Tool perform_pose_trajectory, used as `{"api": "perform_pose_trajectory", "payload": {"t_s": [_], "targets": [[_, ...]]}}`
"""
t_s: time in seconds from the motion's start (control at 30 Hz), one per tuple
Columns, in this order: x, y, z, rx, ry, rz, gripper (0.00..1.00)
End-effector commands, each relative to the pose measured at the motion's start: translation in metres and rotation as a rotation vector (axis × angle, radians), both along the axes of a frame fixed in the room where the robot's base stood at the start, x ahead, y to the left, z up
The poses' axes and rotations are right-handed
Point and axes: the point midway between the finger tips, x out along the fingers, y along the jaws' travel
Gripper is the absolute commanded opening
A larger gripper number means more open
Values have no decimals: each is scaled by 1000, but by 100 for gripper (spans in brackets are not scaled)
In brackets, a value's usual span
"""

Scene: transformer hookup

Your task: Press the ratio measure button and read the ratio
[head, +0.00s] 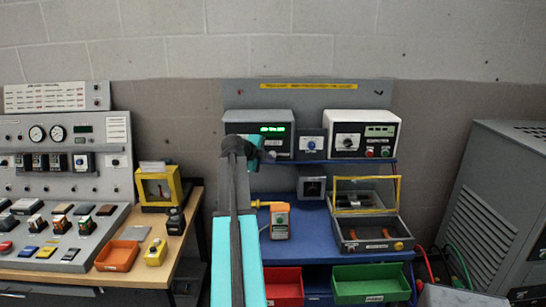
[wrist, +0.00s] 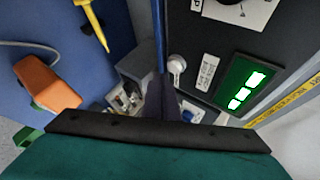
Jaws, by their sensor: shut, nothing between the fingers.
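A ratio meter with a black front (head: 237,127) and lit green digits (head: 272,129) stands on the shelf at the back. Its lit green display (wrist: 243,90) also shows in the wrist view, but I cannot read the digits. A small pale round button or knob (wrist: 177,64) with a white label is on its front, beside the display. My gripper (head: 245,150) is shut and empty, in front of this meter, and hides its lower left front. The shut fingers (wrist: 162,100) show in the wrist view near the pale round part; I cannot tell if they touch anything.
A white-fronted instrument (head: 361,134) stands to the right on the shelf. Below, the blue bench holds an orange handheld meter (head: 280,221) and an open yellow-framed case (head: 370,228). A wooden bench with a control panel (head: 62,160) is left; a grey cabinet (head: 500,200) is right.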

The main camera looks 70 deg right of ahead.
Motion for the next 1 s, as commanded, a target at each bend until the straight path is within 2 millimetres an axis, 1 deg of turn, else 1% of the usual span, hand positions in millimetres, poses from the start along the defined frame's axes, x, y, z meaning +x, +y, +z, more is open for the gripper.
{"api": "perform_pose_trajectory", "payload": {"t_s": [0.23,0.6,1.0], "targets": [[0,-1,-1,0,0,0,0],[0,-8,-1,0,-1,-1,0],[0,-9,0,0,0,0,0]]}}
